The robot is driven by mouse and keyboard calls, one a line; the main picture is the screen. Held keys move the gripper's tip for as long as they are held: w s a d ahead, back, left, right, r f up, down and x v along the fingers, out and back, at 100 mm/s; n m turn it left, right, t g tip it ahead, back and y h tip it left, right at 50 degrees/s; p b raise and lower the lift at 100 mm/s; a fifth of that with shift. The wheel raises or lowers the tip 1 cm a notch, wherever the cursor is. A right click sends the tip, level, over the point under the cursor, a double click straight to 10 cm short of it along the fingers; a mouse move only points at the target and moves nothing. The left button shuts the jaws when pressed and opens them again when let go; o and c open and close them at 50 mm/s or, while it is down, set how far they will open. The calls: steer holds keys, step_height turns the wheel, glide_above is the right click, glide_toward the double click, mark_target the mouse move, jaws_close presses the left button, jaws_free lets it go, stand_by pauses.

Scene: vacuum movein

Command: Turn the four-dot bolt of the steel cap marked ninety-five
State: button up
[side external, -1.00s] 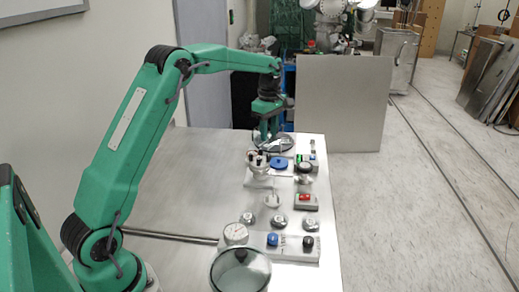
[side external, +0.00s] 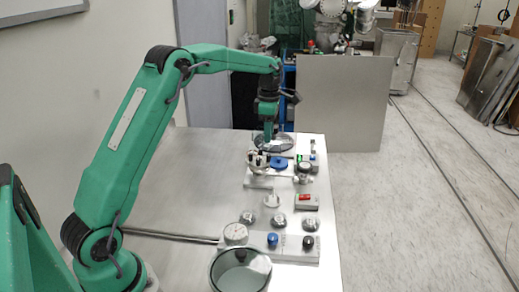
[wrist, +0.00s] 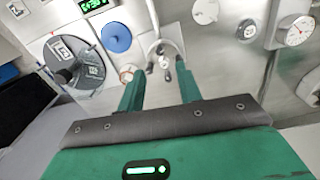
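A round steel cap (wrist: 160,47) with several small dark bolts shows in the wrist view, just beyond and between my fingers. What seems to be the same cap (side external: 258,162) stands at the far part of the table in the side view. Its number and the dots on the bolts are too small to read. My gripper (wrist: 158,72) is open, its two green fingers apart with nothing held between them. In the side view my gripper (side external: 266,140) points down over the cap's area; whether it touches a bolt cannot be told.
A blue disc (wrist: 117,37) lies beside the cap, with a round dark-knobbed plate (wrist: 88,66) farther left and a green-lit display (wrist: 94,5) behind. The table's left part (side external: 175,190) is clear.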

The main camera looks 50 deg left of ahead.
mark_target(269, 158)
steer(key=shift+f, duration=0.15)
steer(key=shift+f, duration=3.8)
jaws_close()
